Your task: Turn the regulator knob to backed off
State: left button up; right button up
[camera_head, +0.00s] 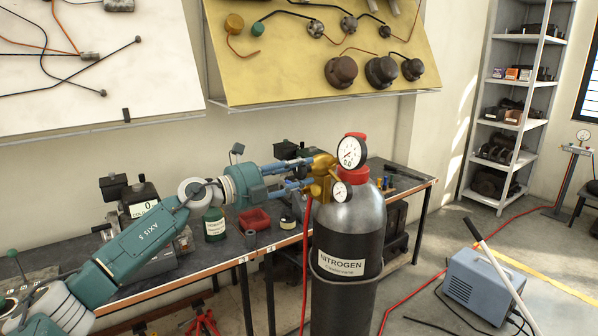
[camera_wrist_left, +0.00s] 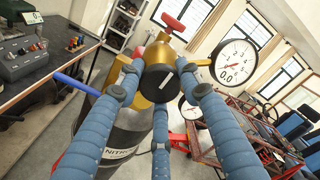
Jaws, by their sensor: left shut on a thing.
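The brass regulator (camera_head: 323,168) sits on top of the black and grey nitrogen cylinder (camera_head: 347,225). Its black knob (camera_wrist_left: 160,83) has a white line mark, tilted up to the right in the left wrist view. My left gripper (camera_head: 306,180) reaches in from the left. Its blue fingers close around the knob from several sides in the left wrist view, and it is shut on the knob. In the head view the fingers hide the knob. A large gauge (camera_head: 351,153) and a smaller gauge (camera_head: 341,191) face the head camera. My right gripper is not in view.
A red valve handle (camera_wrist_left: 174,27) stands above the regulator. A red hose (camera_head: 306,265) hangs beside the cylinder. The workbench (camera_head: 215,257) behind holds a red bin (camera_head: 254,219) and a dark green can (camera_head: 214,225). A blue-grey machine (camera_head: 487,285) stands on the floor at right.

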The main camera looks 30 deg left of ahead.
pick_arm(q)
jog(key=o, duration=1)
jog(key=shift+d+f, duration=0.25)
jog(key=shift+f, duration=0.2)
jog(key=shift+o, duration=0.6)
jog(key=shift+r, duration=0.25)
jog(key=shift+a, duration=0.1)
jog(key=shift+s+a, duration=0.2)
jog(key=shift+s, duration=0.2)
jog(key=v, duration=1.1)
